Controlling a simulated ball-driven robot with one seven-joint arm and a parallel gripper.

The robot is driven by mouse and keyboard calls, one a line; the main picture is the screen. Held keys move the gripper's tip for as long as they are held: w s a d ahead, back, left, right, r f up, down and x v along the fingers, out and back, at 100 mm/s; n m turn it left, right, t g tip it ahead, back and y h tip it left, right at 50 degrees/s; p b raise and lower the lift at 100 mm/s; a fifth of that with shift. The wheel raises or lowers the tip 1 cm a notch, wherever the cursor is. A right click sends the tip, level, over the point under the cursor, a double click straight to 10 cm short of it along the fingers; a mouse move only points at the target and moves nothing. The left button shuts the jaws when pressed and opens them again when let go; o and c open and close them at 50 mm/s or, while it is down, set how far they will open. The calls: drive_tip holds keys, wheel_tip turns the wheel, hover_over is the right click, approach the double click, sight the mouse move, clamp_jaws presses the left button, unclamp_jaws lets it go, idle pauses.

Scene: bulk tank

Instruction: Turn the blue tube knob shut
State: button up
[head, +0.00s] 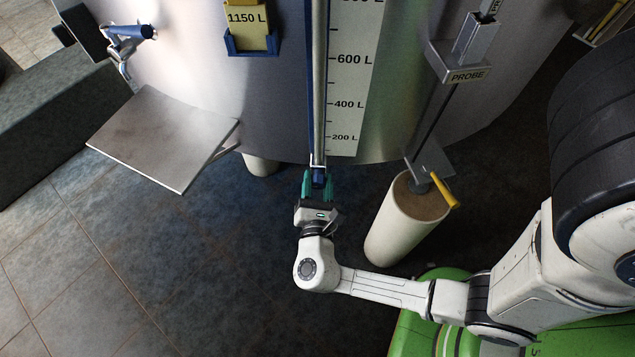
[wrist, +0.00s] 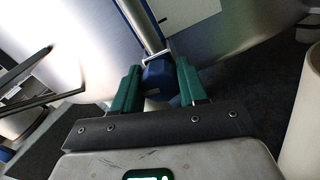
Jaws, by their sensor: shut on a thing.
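The blue tube knob (wrist: 158,78) sits at the foot of the sight tube (head: 319,90), low on the tank front. My gripper (head: 318,184) is at the knob, its green fingers on either side of it. In the wrist view the fingers of my gripper (wrist: 160,88) are shut on the knob. The knob also shows in the head view (head: 319,177), partly covered by the fingers. The metal tube rises from it beside a white litre scale (head: 352,90).
A steel shelf (head: 165,140) juts out at the left. A pale cylinder (head: 402,222) with a yellow handle (head: 446,191) stands close to my gripper's right. The probe holder (head: 466,72) is above it. Tiled floor (head: 150,270) lies free at the lower left.

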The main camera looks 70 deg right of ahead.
drive_tip(key=m+b, duration=0.2)
drive_tip(key=m, duration=0.1)
drive_tip(key=shift+f+m, duration=0.15)
drive_tip(key=shift+m, duration=0.15)
drive_tip(key=m+b, duration=0.3)
drive_tip(key=m, duration=0.1)
drive_tip(key=shift+f+m, duration=0.1)
drive_tip(key=shift+m, duration=0.2)
drive_tip(key=m+b, duration=0.4)
drive_tip(key=shift+m, duration=0.3)
drive_tip(key=shift+s+m+h+b, duration=0.1)
drive_tip(key=shift+m+h+b, duration=0.2)
drive_tip(key=shift+m+b, duration=1.4)
drive_tip(key=shift+m, duration=0.4)
drive_tip(key=o, duration=1)
drive_tip(key=shift+o, duration=0.2)
